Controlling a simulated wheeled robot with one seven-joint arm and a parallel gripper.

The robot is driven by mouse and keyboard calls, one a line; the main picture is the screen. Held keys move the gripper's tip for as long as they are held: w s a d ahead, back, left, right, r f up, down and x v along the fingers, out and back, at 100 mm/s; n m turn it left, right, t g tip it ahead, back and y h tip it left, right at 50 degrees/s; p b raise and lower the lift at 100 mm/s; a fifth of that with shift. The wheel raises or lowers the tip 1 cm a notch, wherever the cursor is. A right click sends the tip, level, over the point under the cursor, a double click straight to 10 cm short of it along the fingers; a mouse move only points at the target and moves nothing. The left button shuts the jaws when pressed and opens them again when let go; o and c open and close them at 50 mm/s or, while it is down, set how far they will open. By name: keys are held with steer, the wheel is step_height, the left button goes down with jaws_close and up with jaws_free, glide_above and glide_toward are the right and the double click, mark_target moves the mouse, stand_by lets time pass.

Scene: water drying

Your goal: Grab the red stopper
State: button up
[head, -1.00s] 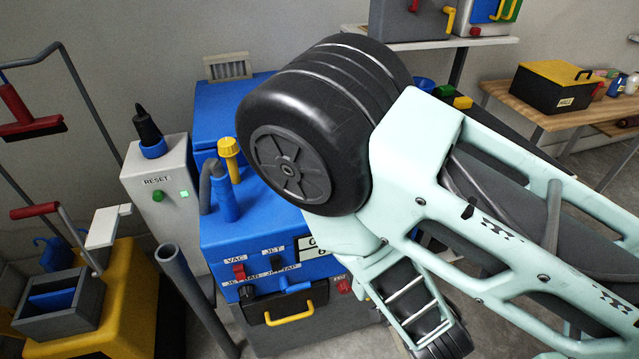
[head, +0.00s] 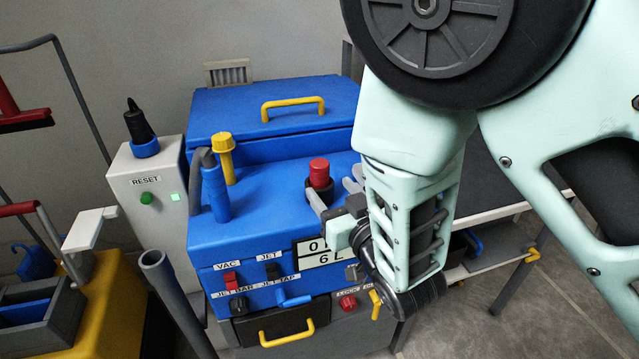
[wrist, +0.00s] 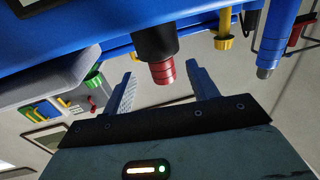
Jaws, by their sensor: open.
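The red stopper (head: 319,173) stands upright in a black collar on top of the blue machine (head: 265,205). In the wrist view, which is upside down, the red stopper (wrist: 162,72) hangs from its black collar (wrist: 155,40). My gripper (head: 334,192) is at the stopper's right front side in the head view, partly hidden by my arm. In the wrist view my gripper (wrist: 161,76) is open, with one finger on each side of the stopper. The stopper's free end lies about level with the fingertips. Gaps show on both sides, and nothing is held.
A yellow-capped post (head: 225,157) and a blue nozzle (head: 214,190) stand left of the stopper. A blue lid with a yellow handle (head: 292,105) is behind. Switches and a number plate (head: 325,252) are on the front. A grey RESET box (head: 150,195) stands at left.

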mark_target(324, 180)
steer(key=shift+p+x, duration=0.65)
steer(key=shift+x, duration=2.3)
steer(key=shift+r, duration=0.15)
steer(key=c, duration=1.2)
steer(key=shift+o, duration=0.2)
steer(key=shift+r, duration=0.1)
